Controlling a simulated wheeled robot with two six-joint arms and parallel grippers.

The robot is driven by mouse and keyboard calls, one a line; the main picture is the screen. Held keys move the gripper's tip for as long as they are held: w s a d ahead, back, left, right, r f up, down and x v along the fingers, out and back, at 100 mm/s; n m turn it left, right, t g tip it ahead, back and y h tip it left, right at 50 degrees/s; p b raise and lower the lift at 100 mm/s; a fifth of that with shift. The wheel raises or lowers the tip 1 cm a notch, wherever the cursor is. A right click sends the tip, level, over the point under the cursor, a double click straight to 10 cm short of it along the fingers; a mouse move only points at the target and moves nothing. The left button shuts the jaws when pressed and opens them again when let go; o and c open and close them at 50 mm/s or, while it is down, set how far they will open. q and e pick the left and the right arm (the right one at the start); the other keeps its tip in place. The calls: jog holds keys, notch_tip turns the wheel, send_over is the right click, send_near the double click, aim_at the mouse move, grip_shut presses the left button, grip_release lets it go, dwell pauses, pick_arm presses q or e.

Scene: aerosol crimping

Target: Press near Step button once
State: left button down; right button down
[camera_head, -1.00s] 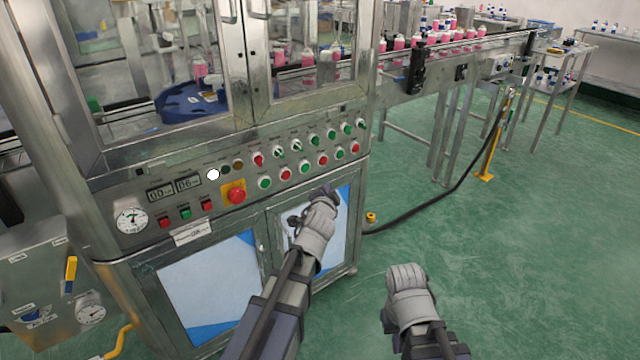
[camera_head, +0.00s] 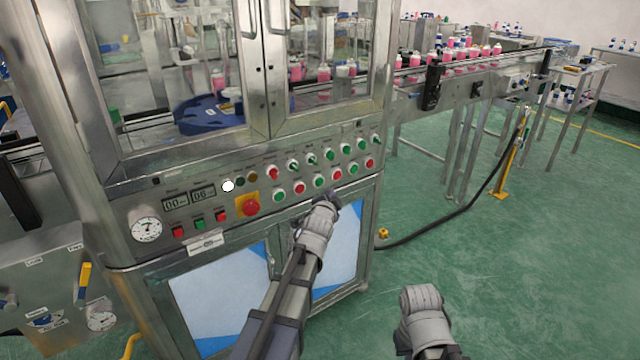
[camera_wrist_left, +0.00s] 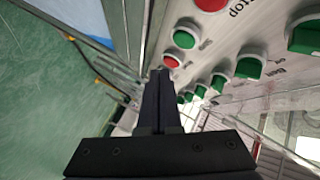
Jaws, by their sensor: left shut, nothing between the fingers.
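The control panel (camera_head: 222,228) of the steel machine carries two rows of green and red buttons. The Step label is too small to read in the head view, so I cannot tell which button it marks. My left gripper (camera_head: 331,198) is shut and empty, just below the lower row, near a red button (camera_head: 337,174). In the left wrist view its closed dark fingers (camera_wrist_left: 157,80) point toward the panel, near a red button (camera_wrist_left: 172,61) and a green button (camera_wrist_left: 184,39). Contact cannot be told. My right arm is at the lower right, its fingers hidden.
A red emergency knob (camera_head: 250,206) on a yellow plate sits left of the lower buttons. Glass doors (camera_head: 320,50) stand above the panel. A conveyor (camera_head: 465,75) with pink bottles runs to the right. The green floor (camera_head: 520,270) at right is open.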

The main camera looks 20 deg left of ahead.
aim_at(323, 183)
pick_arm(q)
jog(key=shift+w+a, duration=0.5)
jog(key=shift+a, duration=0.2)
jog(key=shift+w+a, duration=0.5)
jog(key=shift+a, duration=0.15)
jog(key=shift+w+a, duration=0.1)
jog(key=shift+w, duration=0.05)
dwell(1.1)
jog(key=shift+w+a, duration=0.15)
jog(key=shift+a, duration=0.05)
jog(key=shift+w+a, duration=0.2)
jog(key=shift+a, duration=0.15)
dwell(0.8)
jog(key=shift+d, duration=0.1)
jog(key=shift+s+d, duration=0.5)
jog(key=shift+d, duration=0.1)
jog(key=shift+s+d, duration=0.8)
jog(key=shift+d, duration=0.2)
jog(key=shift+s+d, duration=0.75)
jog(key=shift+d, duration=0.2)
